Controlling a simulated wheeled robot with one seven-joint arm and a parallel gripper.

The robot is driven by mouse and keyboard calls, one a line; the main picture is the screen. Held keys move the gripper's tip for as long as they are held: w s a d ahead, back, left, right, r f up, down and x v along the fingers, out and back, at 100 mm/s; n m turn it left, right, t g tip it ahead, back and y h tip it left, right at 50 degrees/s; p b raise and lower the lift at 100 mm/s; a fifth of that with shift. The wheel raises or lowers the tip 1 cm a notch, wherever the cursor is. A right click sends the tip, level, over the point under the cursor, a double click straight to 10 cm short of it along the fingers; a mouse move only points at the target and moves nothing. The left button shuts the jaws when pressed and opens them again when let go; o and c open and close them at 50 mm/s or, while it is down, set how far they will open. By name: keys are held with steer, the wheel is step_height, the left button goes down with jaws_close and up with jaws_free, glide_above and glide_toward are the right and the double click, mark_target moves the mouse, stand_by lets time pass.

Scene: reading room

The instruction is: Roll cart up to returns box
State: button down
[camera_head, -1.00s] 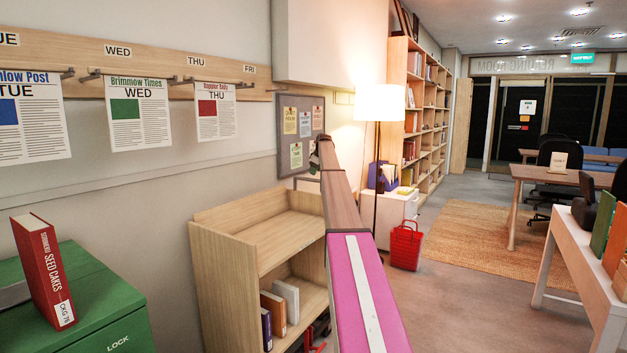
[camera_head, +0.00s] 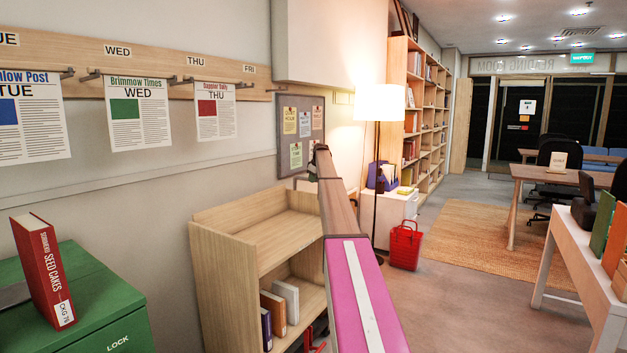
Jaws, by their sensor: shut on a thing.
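The cart (camera_head: 222,270) is a light wooden book trolley with an upper shelf and a lower shelf, standing against the wall left of my arm. Several books (camera_head: 274,313) stand on its lower shelf. My gripper (camera_head: 312,174) is small and dark beyond the cart's far end, at the end of my arm. It is shut at the cart's grey handle bar (camera_head: 301,180); its fingers are mostly hidden by my arm. The green returns box (camera_head: 110,300) is at the lower left, marked LOCK. A red book (camera_head: 45,270) stands on its top. A gap separates box and cart.
A red basket (camera_head: 405,246) and a floor lamp (camera_head: 378,180) stand beyond the cart. A white table (camera_head: 560,245) with books is on the right. Open grey floor (camera_head: 470,310) lies between my arm and that table.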

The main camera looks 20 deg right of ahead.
steer(key=s+a, duration=1)
steer(key=a, duration=0.3)
steer(key=s+a, duration=1.1)
steer(key=a, duration=0.3)
steer(key=shift+s+a, duration=0.1)
steer(key=shift+s, duration=0.05)
steer(key=c, duration=1)
jaws_free()
steer(key=shift+r, duration=0.1)
steer(key=v, duration=1)
steer(key=shift+s+r, duration=0.2)
steer(key=shift+r, duration=0.05)
